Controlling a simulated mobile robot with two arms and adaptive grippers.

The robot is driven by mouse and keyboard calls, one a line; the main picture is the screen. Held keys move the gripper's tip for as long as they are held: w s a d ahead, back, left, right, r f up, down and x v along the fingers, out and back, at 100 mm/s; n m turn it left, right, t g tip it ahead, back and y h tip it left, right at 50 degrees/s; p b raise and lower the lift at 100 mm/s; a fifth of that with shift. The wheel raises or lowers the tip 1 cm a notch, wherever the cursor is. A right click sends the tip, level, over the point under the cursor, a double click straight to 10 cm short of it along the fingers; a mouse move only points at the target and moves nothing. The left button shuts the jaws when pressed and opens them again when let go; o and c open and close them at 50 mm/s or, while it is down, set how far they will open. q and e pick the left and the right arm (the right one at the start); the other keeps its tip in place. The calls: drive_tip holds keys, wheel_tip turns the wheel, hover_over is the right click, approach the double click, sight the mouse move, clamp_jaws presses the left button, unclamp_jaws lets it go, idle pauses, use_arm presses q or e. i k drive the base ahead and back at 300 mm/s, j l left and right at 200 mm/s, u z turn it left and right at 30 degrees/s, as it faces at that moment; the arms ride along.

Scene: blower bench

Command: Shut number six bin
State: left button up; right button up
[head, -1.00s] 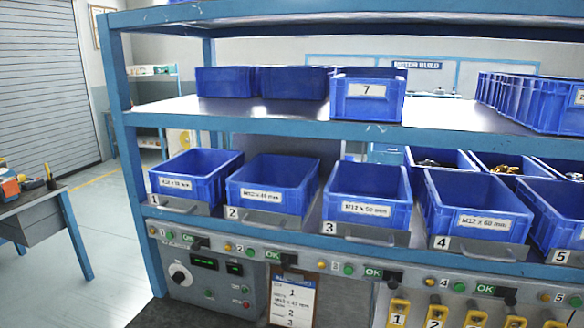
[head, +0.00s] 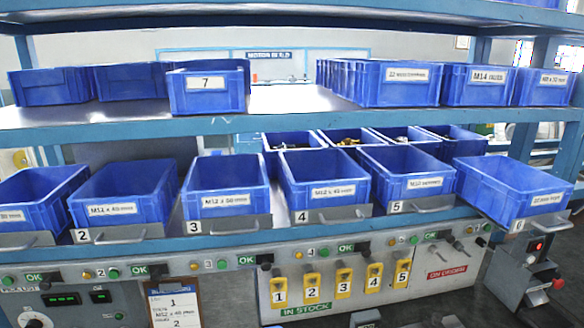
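The number six bin (head: 510,190) is a blue open-topped box at the right end of the lower shelf in the head view. Its front sticks out past the other bins, over the shelf edge, and it sits at a slant. Its handle plate, marked 6 (head: 541,221), is below its front. The number five bin (head: 412,180) stands just left of it, further back. Neither of my grippers shows in the head view.
Bins one to four stand along the lower shelf (head: 270,238) to the left. Smaller bins with parts (head: 345,140) stand behind. The upper shelf holds more blue bins (head: 397,84). A panel with buttons and yellow tags (head: 343,278) runs below. A grey machine (head: 520,270) stands below bin six.

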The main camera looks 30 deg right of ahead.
sight(516, 196)
drive_tip(key=z, duration=2.25)
